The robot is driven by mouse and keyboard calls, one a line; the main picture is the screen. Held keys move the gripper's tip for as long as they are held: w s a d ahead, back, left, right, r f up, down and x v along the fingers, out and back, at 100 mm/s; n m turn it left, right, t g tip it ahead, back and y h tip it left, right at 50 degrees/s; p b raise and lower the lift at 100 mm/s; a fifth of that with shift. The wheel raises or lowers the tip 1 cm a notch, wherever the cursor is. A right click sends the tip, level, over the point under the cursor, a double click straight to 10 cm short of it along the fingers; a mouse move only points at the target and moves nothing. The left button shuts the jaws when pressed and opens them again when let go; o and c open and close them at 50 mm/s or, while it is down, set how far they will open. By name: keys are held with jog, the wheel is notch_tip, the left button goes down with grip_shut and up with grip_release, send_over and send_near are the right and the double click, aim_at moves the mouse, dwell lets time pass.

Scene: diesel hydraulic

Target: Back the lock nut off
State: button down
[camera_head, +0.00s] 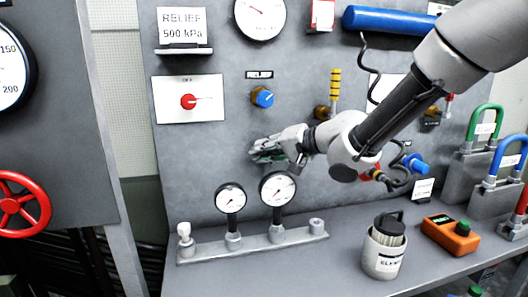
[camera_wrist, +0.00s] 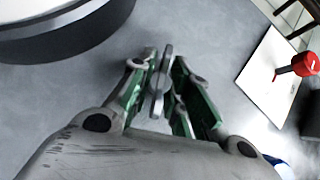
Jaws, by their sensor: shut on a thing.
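My gripper (camera_head: 266,151) is in front of the grey panel, below the blue RELIEF knob (camera_head: 262,97) and just above the two small gauges. In the wrist view its green-padded fingers (camera_wrist: 163,88) are shut on a thin grey metal piece (camera_wrist: 162,76), which stands upright between them. I cannot tell whether this piece is the lock nut. No separate lock nut can be made out at the blue knob. A bit of blue shows at the lower right of the wrist view, partly hidden by my gripper.
Two gauges (camera_head: 278,188) stand on a grey manifold (camera_head: 255,243) close below my gripper. A red knob (camera_head: 188,101) on a white plate is to the left. A white canister (camera_head: 384,249) and an orange device (camera_head: 450,234) stand on the bench. Bare panel lies left of my gripper.

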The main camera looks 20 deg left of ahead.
jog(key=n+t+h, duration=0.1)
jog(key=n+h, duration=0.1)
jog(key=h, duration=0.1)
jog(key=shift+a, duration=0.1)
jog(key=shift+n+t+h, duration=0.5)
jog(key=shift+n+h, duration=0.5)
jog(key=shift+h, duration=0.6)
jog(key=c, duration=1.3)
grip_release()
jog(key=v, duration=1.2)
jog(key=shift+s, duration=0.15)
